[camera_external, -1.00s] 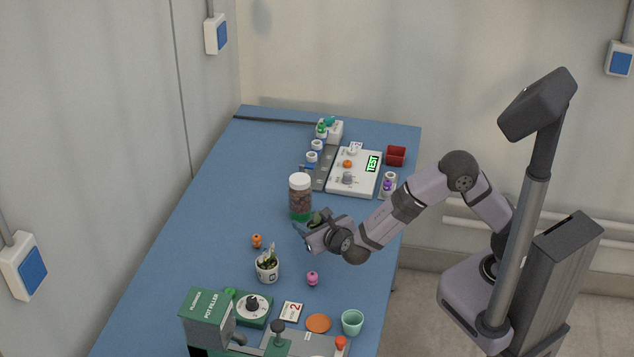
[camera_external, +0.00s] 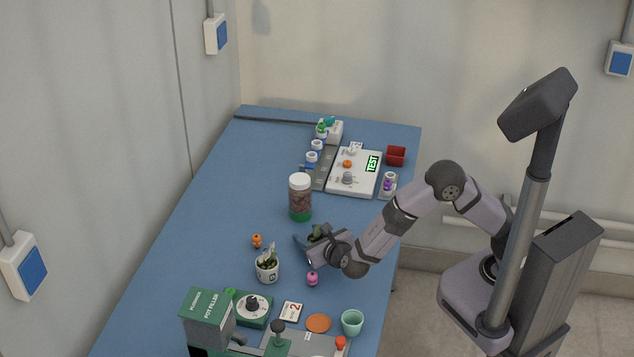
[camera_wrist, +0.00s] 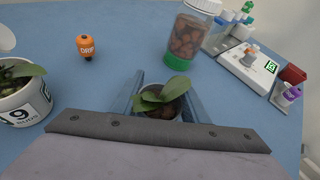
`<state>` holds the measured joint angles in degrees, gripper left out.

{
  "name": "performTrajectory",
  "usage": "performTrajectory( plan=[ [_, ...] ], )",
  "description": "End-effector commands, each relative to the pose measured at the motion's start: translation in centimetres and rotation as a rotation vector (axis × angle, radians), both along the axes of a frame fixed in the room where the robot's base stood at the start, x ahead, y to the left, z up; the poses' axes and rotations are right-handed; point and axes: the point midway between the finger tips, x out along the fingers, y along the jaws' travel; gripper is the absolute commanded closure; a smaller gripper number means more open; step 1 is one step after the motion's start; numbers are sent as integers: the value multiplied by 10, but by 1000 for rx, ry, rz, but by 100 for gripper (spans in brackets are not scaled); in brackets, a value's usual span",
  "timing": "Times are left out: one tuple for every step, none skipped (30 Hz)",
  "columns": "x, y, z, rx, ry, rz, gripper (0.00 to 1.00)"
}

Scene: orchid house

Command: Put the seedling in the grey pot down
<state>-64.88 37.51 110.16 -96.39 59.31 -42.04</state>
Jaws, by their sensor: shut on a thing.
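My gripper (camera_external: 309,244) is shut on the small grey pot (camera_wrist: 179,106), which sits between the two fingers in the wrist view. The seedling (camera_wrist: 162,92) in it has a few broad green leaves over brown bark and stands about upright. In the external view its leaves (camera_external: 317,233) show just above the fingers, and the pot is mostly hidden. The pot is low over the blue table (camera_external: 205,215); I cannot tell whether it touches the surface.
A clear jar of brown pellets (camera_external: 300,198) stands behind my gripper. A white plant pot (camera_external: 267,271), an orange bottle (camera_external: 257,241) and a pink bottle (camera_external: 312,279) stand nearby. A white test device (camera_external: 343,184) is farther back. The table's left side is clear.

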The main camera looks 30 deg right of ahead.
Motion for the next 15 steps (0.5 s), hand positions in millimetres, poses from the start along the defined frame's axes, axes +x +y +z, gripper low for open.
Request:
performTrajectory(
  plan=[
    [0,0,-2,0,0,0,83],
    [0,0,-3,0,0,0,83],
    [0,0,-4,0,0,0,83],
    [0,0,-3,0,0,0,55],
    [0,0,-3,0,0,0,48],
    [0,0,-3,0,0,0,41],
    [0,0,-3,0,0,0,41],
    [0,0,-3,0,0,0,41],
    [0,0,-3,0,0,0,41],
    [0,0,-3,0,0,0,41],
    [0,0,-3,0,0,0,41],
    [0,0,-3,0,0,0,41],
    [0,0,-3,0,0,0,41],
    [0,0,-3,0,0,0,41],
    [0,0,-2,0,0,0,41]
  ],
)
